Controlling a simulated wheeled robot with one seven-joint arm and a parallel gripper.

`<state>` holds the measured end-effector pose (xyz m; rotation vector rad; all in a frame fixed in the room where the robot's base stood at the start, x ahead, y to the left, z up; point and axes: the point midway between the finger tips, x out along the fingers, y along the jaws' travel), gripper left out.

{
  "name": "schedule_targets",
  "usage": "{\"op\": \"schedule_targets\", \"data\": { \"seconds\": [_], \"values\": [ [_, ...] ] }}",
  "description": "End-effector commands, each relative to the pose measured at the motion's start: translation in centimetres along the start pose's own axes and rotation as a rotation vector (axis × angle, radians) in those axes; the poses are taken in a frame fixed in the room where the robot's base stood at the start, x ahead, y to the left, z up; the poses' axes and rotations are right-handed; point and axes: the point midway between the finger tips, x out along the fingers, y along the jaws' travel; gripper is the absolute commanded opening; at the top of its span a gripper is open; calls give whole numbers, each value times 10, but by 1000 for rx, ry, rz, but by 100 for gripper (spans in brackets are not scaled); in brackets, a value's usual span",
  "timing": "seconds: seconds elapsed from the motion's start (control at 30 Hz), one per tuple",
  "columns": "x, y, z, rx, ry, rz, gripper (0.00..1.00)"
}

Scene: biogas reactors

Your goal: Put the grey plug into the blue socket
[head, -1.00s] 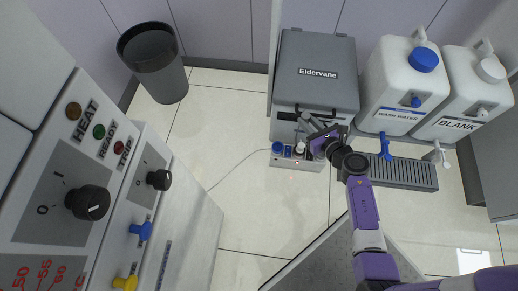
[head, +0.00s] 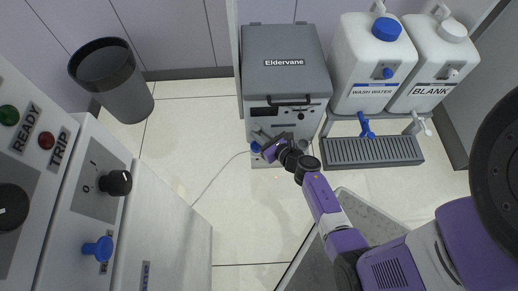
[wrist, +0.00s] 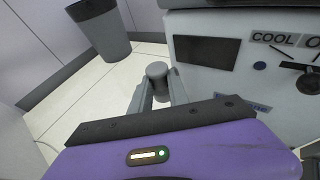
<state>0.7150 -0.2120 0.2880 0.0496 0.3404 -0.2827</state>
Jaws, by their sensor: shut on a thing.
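My gripper (wrist: 160,92) is shut on the grey plug (wrist: 157,70), a short grey cylinder between the fingertips in the wrist view. In the head view my gripper (head: 261,138) is in front of the lower left of the Eldervane unit, and the plug is too small to make out there. The blue socket (head: 256,147) shows as a small blue spot on the low panel, right beside the gripper and partly hidden by it. I cannot see the blue socket in the wrist view. I cannot tell whether plug and socket touch.
The Eldervane unit (head: 284,60) stands behind the gripper. Wash water (head: 368,65) and blank (head: 428,65) containers stand at right above a drain grate (head: 372,150). A dark bin (head: 110,80) and a control cabinet (head: 85,190) are at left. A thin cable crosses the open floor.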

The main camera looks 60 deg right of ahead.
Motion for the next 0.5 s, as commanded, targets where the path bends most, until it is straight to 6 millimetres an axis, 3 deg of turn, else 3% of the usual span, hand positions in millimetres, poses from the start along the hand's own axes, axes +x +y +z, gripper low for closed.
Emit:
{"op": "schedule_targets", "data": {
  "seconds": [0.03, 0.13, 0.5],
  "values": [
    [6, -2, -18, 3, 1, -3, 0],
    [12, -1, -33, 2, 1, -2, 0],
    [20, -1, -56, 1, 0, -1, 0]
  ]
}}
